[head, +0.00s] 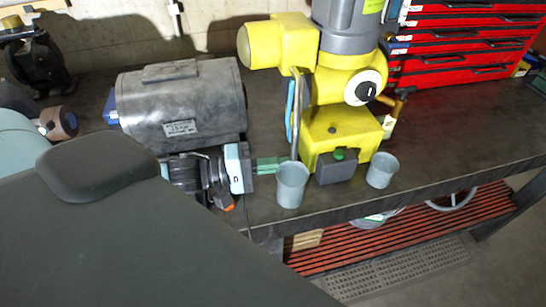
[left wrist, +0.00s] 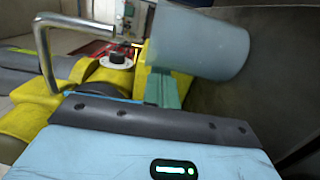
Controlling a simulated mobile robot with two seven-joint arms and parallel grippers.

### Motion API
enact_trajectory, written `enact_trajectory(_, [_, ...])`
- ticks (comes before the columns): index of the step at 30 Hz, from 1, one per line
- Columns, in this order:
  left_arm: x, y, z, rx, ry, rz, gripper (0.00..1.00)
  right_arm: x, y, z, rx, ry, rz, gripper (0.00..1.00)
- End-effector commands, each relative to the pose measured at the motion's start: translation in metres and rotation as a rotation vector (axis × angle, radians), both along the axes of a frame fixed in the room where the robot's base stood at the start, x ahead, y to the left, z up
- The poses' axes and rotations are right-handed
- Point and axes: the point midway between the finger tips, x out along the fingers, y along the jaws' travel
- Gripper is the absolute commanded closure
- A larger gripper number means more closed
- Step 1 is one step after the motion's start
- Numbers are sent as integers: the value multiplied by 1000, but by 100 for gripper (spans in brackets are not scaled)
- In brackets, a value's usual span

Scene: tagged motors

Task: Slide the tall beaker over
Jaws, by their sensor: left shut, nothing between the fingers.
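The tall beaker (head: 291,186) is a plain grey cup standing upright near the front edge of the dark workbench (head: 440,150). A shorter grey beaker (head: 381,171) stands to its right. My left gripper (head: 280,163) has green fingers, shut and empty, at the tall beaker's left side near its rim. I cannot tell whether they touch it. In the left wrist view the green fingers (left wrist: 161,90) point at a large grey beaker (left wrist: 203,40), which looks tilted by the camera angle and covers part of the view behind. My right gripper is not in view.
A dark box with a green button (head: 338,168) sits between the beakers. A yellow machine (head: 335,130) with a metal rod (head: 296,115) stands close behind. A grey motor (head: 180,100) is at left, red drawers (head: 470,40) at the back right. The bench edge is near.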

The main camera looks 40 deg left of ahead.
Motion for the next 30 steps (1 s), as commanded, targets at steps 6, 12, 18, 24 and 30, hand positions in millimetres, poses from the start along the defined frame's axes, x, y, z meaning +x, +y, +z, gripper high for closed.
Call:
enact_trajectory(6, [-1,-2,0,0,0,1,100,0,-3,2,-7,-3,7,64])
enact_trajectory(12, [-1,-2,0,0,0,1,100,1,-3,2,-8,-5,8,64])
enact_trajectory(18, [-1,-2,18,1,-2,-1,100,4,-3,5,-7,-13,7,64])
enact_trajectory(24, [-15,-10,37,-6,4,-1,100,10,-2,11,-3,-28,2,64])
enact_trajectory(30, [-42,-25,40,-5,2,0,100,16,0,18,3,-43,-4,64])
